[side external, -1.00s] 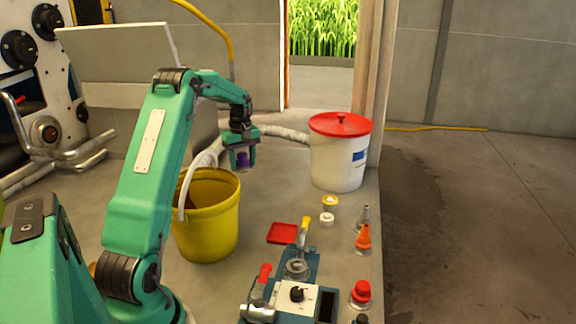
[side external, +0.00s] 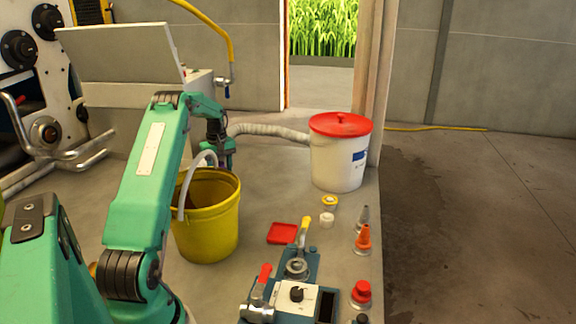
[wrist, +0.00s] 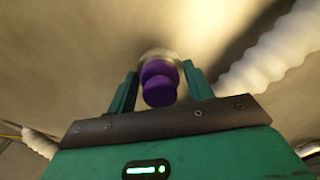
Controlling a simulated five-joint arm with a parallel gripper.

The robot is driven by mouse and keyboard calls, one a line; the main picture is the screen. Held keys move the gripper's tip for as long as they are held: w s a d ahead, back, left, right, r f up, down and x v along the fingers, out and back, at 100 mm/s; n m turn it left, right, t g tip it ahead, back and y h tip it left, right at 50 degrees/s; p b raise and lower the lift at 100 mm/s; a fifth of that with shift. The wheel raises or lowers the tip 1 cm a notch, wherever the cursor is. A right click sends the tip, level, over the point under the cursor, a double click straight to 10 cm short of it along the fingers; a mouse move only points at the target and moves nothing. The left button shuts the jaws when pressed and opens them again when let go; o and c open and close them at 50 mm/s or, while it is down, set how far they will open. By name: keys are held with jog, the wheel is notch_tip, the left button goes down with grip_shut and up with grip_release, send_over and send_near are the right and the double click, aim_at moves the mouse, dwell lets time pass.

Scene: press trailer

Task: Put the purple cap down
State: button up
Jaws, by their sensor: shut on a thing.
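The purple cap (wrist: 159,92) sits between the two fingers of my gripper (wrist: 160,78) in the wrist view. It looks like two stacked round purple parts. The fingers close on it from both sides. A pale round rim shows just beyond the cap; I cannot tell whether the cap touches it. In the side view my gripper (side external: 225,158) is low over the floor, behind the yellow bucket. The cap is mostly hidden there.
The yellow bucket (side external: 208,222) with a raised handle stands in front of my gripper. A pale hose (side external: 268,130) runs close behind it to the right. A white bucket with a red lid (side external: 338,158), a red tray (side external: 283,233) and several small cones and caps stand to the right.

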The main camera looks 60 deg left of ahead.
jog(key=shift+s+a+f, duration=0.25)
jog(key=shift+a+f, duration=0.05)
jog(key=shift+a, duration=0.15)
jog(key=shift+f, duration=2)
jog(key=shift+f, duration=0.1)
jog(key=o, duration=1)
notch_tip(320, 180, up, 12)
jog(key=shift+r, duration=0.1)
